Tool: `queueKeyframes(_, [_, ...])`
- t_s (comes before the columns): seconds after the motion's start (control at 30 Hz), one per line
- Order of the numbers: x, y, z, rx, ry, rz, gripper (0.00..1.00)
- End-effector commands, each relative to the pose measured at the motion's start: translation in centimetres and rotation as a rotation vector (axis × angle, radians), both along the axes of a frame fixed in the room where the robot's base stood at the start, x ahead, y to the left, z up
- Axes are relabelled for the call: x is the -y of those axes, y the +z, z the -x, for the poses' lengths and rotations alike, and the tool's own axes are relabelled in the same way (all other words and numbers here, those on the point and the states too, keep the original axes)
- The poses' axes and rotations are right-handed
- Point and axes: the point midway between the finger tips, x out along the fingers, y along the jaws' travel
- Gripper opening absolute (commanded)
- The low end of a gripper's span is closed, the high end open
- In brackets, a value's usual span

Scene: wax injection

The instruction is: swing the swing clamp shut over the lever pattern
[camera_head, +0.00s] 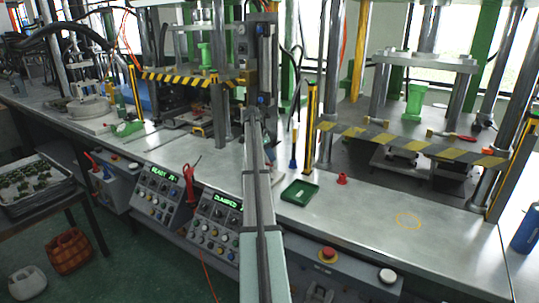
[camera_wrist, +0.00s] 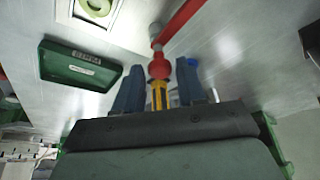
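In the wrist view, a red bar (camera_wrist: 184,20) slants at the top, probably the swing clamp's arm. A red ball knob (camera_wrist: 159,66) is below its near end, close to a grey rod. My gripper (camera_wrist: 160,76) has its two blue-grey fingers apart on either side of the knob, with a gap visible beside it. A yellow-green ring-shaped piece (camera_wrist: 96,6) lies on a pale plate at the top left and is cut by the frame edge; I cannot tell if it is the lever pattern. In the head view my arm hides the gripper and clamp.
A green tray (camera_wrist: 80,66) is left of my gripper, also in the head view (camera_head: 299,193). A red cone-like piece (camera_head: 342,179) and a blue-handled brush (camera_head: 293,163) stand nearby. Presses with striped guards (camera_head: 410,142) flank the bench. The right bench top is mostly clear.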

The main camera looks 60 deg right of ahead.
Motion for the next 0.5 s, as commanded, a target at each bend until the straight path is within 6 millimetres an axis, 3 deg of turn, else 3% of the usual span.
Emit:
queueKeyframes(0.4, [-0.01,0.01,0.0,0.0,0.0,0.0,0.0])
queueKeyframes(0.5, [-0.01,0.01,0.0,0.0,0.0,0.0,0.0])
